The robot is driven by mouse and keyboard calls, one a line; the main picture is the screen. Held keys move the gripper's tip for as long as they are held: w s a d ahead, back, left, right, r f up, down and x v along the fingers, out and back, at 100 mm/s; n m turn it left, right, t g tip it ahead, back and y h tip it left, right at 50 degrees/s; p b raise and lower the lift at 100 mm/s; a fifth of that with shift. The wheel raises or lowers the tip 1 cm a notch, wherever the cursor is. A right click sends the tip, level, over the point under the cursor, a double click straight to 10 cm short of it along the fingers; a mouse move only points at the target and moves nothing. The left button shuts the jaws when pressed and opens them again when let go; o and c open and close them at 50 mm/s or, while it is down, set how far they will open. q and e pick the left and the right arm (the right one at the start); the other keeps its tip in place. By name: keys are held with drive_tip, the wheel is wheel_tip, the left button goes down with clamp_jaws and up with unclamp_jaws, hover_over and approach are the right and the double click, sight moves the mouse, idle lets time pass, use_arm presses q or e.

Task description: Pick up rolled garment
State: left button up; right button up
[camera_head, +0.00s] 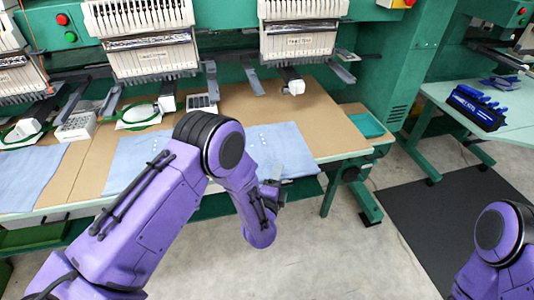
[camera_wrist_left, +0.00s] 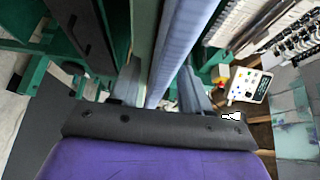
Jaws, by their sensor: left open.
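A light blue garment (camera_head: 283,145) lies on the brown tabletop at its right front, partly behind my left arm; it looks spread out, and I cannot make out a clear roll in the head view. My left gripper (camera_head: 275,186) is at the table's front edge beside this cloth, mostly hidden by my wrist. In the left wrist view the left gripper (camera_wrist_left: 162,92) has its two grey fingers apart. A long pale blue strip of cloth (camera_wrist_left: 181,38) runs between and beyond them; I cannot tell whether it touches them. My right gripper is out of view.
More light blue cloth lies on the table at the centre (camera_head: 125,160) and far left (camera_head: 28,175). Embroidery machines (camera_head: 150,50) stand behind. A green tray (camera_head: 367,125) sits at the table's right end. A side table (camera_head: 440,95) stands right, with open floor between.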

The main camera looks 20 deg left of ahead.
use_arm(q)
drive_tip(key=shift+w+f, duration=0.1)
drive_tip(key=shift+w, duration=0.4)
clamp_jaws()
